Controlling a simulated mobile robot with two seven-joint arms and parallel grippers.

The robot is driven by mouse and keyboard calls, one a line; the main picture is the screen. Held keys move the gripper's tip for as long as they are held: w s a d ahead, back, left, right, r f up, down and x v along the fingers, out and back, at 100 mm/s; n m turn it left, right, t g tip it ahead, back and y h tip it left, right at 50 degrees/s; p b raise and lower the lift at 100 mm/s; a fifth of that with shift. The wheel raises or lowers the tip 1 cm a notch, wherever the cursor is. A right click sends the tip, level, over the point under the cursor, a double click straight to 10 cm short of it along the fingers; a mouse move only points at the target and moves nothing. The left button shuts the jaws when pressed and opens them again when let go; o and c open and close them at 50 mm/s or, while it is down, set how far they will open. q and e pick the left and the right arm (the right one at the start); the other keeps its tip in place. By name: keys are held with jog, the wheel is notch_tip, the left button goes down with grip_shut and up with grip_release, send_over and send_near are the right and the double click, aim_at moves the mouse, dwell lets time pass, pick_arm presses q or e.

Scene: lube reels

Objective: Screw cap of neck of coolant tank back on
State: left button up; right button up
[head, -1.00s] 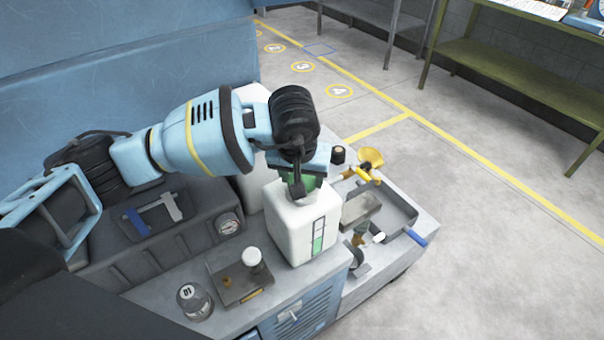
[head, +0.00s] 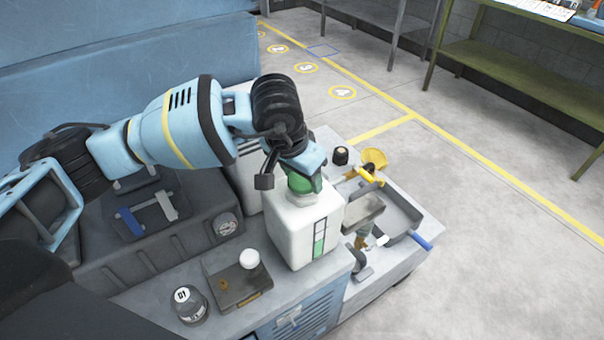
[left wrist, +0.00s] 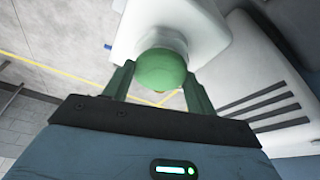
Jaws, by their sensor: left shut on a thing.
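The coolant tank (head: 297,234) is a white box-shaped tank with a green level strip, standing upright on the grey bench. Its green cap (head: 300,185) sits at the neck on top, and the white neck also shows in the left wrist view (left wrist: 162,42). My left gripper (head: 298,178) is over the tank top, shut on the green cap, with a green finger on either side of it in the left wrist view (left wrist: 160,85). Whether the cap's thread is engaged cannot be seen. My right gripper does not show.
A small tray (head: 238,283) with a white ball-like knob and a dark jar (head: 190,304) stand in front left of the tank. A grey tray (head: 403,215), a yellow funnel (head: 374,160) and a black-capped item (head: 340,156) lie to its right. Another white container stands behind the tank.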

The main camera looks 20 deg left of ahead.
pick_arm(q)
jog(key=shift+f+m+b, duration=0.15)
jog(key=shift+m+b, duration=0.4)
jog(key=shift+m, duration=0.35)
jog(key=m+h+b, duration=0.1)
jog(key=m, duration=0.2)
jog(key=shift+a+g, duration=0.1)
jog(key=shift+g, duration=0.3)
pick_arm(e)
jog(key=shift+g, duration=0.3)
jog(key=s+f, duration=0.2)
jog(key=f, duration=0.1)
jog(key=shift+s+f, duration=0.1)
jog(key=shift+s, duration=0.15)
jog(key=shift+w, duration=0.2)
pick_arm(q)
jog(key=o, duration=1.1)
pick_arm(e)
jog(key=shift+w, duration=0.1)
pick_arm(q)
jog(key=shift+o, duration=0.3)
jog(key=shift+o, duration=1.4)
